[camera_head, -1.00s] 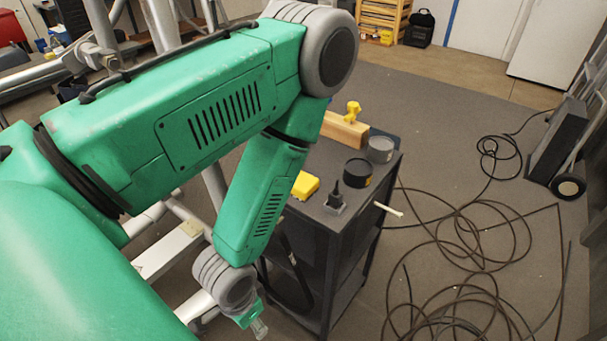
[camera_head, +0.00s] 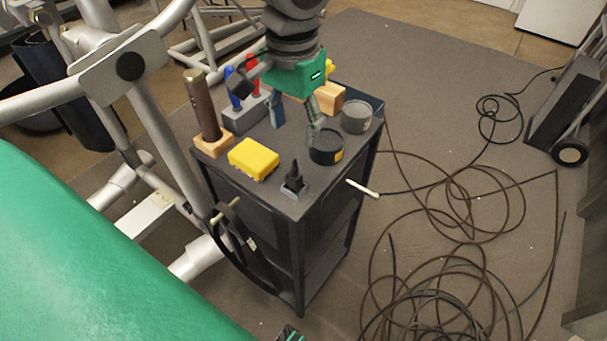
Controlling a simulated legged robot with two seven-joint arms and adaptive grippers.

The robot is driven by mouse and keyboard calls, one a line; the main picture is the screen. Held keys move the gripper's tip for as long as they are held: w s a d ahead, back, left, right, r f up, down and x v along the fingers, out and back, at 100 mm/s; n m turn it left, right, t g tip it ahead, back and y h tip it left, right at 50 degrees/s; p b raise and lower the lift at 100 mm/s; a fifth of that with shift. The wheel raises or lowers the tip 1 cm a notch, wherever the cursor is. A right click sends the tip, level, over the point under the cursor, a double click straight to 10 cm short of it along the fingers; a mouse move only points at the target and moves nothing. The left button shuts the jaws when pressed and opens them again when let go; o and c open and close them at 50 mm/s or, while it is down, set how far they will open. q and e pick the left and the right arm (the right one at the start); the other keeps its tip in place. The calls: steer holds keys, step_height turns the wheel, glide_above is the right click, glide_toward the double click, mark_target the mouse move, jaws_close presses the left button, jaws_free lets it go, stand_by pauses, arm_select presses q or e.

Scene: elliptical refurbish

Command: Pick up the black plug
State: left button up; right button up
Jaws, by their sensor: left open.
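The black plug (camera_head: 294,177) stands upright in a small grey holder (camera_head: 295,192) near the front corner of the dark cart top. My left gripper (camera_head: 296,122) is open, with its fingers pointing down, above the cart and behind the plug. Nothing shows between its fingers. Its right finger overlaps a black round container (camera_head: 326,148) with a yellow label in the picture. I cannot tell whether they touch.
On the cart (camera_head: 215,160) are a yellow block (camera_head: 253,158), a grey round tin (camera_head: 356,117), a wooden block (camera_head: 330,98), a brown handle in a wooden base (camera_head: 203,105) and red and blue-handled tools. A pale rod (camera_head: 362,188) sticks out right. Cables (camera_head: 465,255) cover the floor.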

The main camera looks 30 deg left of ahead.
mark_target(295, 169)
arm_select(q)
steer(key=f, duration=0.2)
steer(key=f+b, duration=0.1)
steer(key=f, duration=0.4)
steer(key=shift+s+a, duration=0.1)
steer(key=shift+a, duration=0.25)
steer(key=shift+d+f+b, duration=0.4)
steer(key=shift+d+f, duration=0.05)
steer(key=shift+f, duration=0.5)
steer(key=f, duration=0.1)
steer(key=f+b, duration=0.1)
steer(key=f, duration=0.2)
steer(key=shift+s+a+b, duration=0.15)
steer(key=shift+a+b, duration=0.15)
steer(key=shift+a, duration=0.05)
steer(key=shift+a+f, duration=0.1)
steer(key=shift+f, duration=0.05)
steer(key=shift+d, duration=0.2)
jaws_close()
steer(key=shift+d, duration=0.1)
